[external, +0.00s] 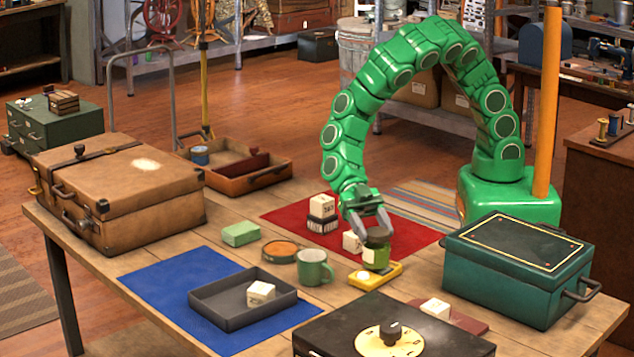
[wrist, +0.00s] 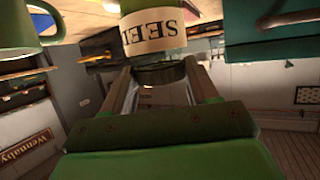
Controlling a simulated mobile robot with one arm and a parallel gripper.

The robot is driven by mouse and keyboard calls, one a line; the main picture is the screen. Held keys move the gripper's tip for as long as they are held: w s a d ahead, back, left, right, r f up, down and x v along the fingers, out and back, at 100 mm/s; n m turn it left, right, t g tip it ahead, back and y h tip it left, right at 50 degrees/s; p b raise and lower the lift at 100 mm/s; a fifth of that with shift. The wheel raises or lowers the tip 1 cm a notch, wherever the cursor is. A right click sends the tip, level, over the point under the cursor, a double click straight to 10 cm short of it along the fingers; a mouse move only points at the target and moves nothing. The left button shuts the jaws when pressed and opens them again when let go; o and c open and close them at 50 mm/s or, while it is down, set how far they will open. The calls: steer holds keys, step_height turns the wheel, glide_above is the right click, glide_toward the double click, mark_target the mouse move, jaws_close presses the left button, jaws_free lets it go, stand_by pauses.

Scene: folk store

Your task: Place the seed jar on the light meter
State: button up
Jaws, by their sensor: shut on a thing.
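The seed jar (external: 376,256) is a small green jar with a dark lid and a pale label. My gripper (external: 377,232) is shut on its lid from above. The yellow light meter (external: 389,278), with a pale round dial, lies directly under the jar. The jar's base is at or just above the meter's top; I cannot tell whether they touch. In the wrist view the jar (wrist: 155,38) appears upside down, its label reading "SEE" with the rest cut off, and its lid is between the fingers of my gripper (wrist: 162,75). The light meter is not clear there.
A green mug (external: 313,268) and round tin (external: 281,251) stand left of the meter. A white cube (external: 352,243) is close behind the jar. A black box with a dial (external: 330,334) is in front, a teal case (external: 520,270) at right. A grey tray (external: 215,308) lies on the blue mat.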

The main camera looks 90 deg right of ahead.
steer(key=shift+f, duration=0.6)
steer(key=shift+f, duration=0.1)
steer(key=o, duration=1.2)
steer(key=shift+v, duration=6.05)
